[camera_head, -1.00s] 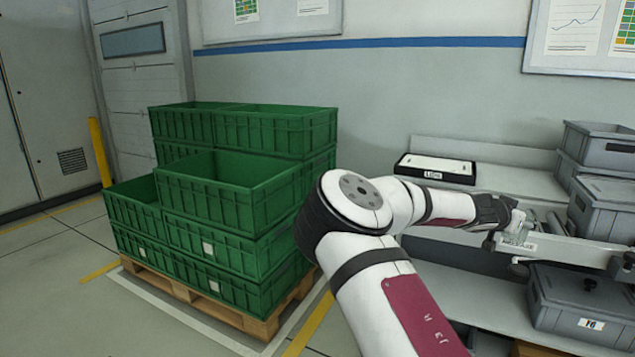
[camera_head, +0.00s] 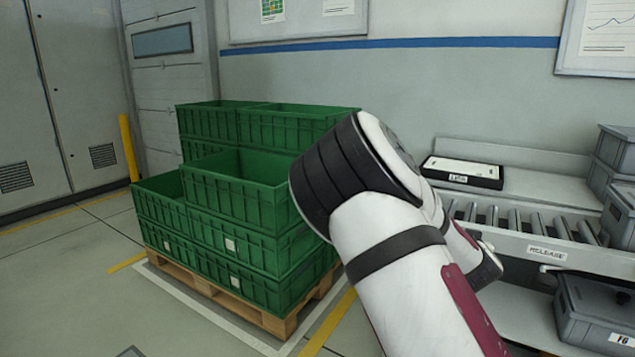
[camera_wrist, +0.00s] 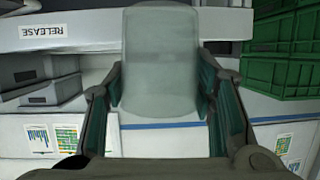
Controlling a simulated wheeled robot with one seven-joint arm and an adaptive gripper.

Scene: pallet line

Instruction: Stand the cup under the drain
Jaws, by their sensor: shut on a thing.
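A pale, translucent cup (camera_wrist: 160,60) fills the upper middle of the wrist view. My gripper (camera_wrist: 160,84) is shut on it, with one dark green finger on each side. The wall and shelves show beyond the cup, and no support is visible under it. In the head view the gripper and cup are hidden behind my arm. I cannot make out a drain in either view.
A roller conveyor (camera_head: 545,257) with a RELEASE label runs along the right. A black-edged tray (camera_head: 462,172) lies behind it. Grey bins stand at far right, including a lidded bin (camera_head: 590,318) below. Green crates (camera_head: 235,190) stand on a pallet (camera_head: 270,318). Floor at left is clear.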

